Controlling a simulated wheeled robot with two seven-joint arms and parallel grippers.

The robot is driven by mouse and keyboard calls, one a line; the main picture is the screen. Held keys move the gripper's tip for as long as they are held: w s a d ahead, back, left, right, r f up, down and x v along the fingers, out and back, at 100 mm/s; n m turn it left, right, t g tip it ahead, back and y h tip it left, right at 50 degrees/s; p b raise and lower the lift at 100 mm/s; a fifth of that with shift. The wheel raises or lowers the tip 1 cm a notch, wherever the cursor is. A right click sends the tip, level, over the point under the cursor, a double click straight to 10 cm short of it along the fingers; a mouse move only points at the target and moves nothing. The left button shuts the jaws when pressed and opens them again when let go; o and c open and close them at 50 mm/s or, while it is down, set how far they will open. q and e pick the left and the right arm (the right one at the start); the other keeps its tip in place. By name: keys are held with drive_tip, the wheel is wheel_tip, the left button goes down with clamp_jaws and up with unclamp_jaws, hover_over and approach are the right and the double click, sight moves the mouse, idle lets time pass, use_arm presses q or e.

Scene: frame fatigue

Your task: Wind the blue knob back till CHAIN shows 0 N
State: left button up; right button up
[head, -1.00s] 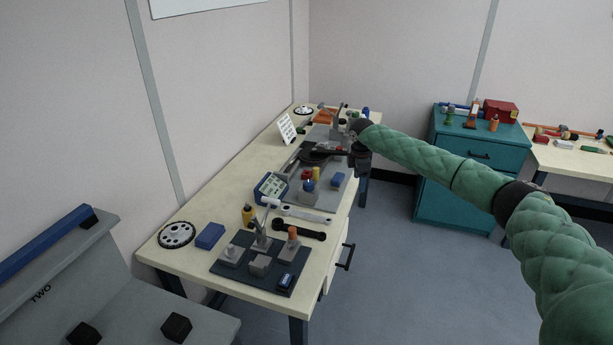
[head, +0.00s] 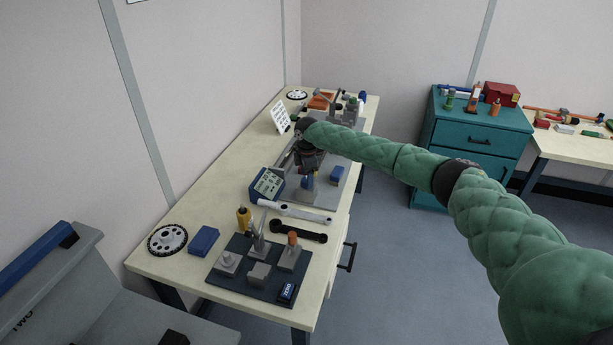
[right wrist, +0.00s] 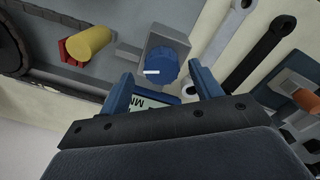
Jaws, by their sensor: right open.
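The blue knob (right wrist: 163,67) has a white mark and sits on a grey block (right wrist: 168,40) in the right wrist view. In the head view the knob (head: 307,180) shows just below my right gripper (head: 308,164). In the wrist view my right gripper (right wrist: 163,84) is open, its two blue fingers on either side of the knob's near edge; I cannot tell whether they touch it. The blue readout box (head: 267,184) stands left of the knob. Its screen (right wrist: 150,101) is partly hidden by the gripper in the wrist view, and the CHAIN figure is unreadable. My left gripper is out of view.
A yellow cylinder (right wrist: 90,42) on a red piece lies near the knob. A white wrench (head: 292,212) and a black wrench (head: 298,231) lie in front. A dark fixture board (head: 235,284) stands nearer.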

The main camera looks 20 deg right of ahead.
drive_tip(key=shift+s+d+f, duration=0.1)
drive_tip(key=shift+s+f, duration=0.1)
drive_tip(key=shift+f, duration=0.4)
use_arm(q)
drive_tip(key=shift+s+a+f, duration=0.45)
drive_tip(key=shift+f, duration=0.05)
use_arm(e)
drive_tip(key=shift+w+f, duration=0.15)
drive_tip(key=shift+f, duration=0.1)
drive_tip(key=shift+r, duration=0.1)
drive_tip(key=c, duration=1)
drive_tip(key=shift+o, duration=0.2)
drive_tip(key=n+b, duration=0.2)
drive_tip(key=n, duration=0.1)
drive_tip(key=shift+n, duration=0.7)
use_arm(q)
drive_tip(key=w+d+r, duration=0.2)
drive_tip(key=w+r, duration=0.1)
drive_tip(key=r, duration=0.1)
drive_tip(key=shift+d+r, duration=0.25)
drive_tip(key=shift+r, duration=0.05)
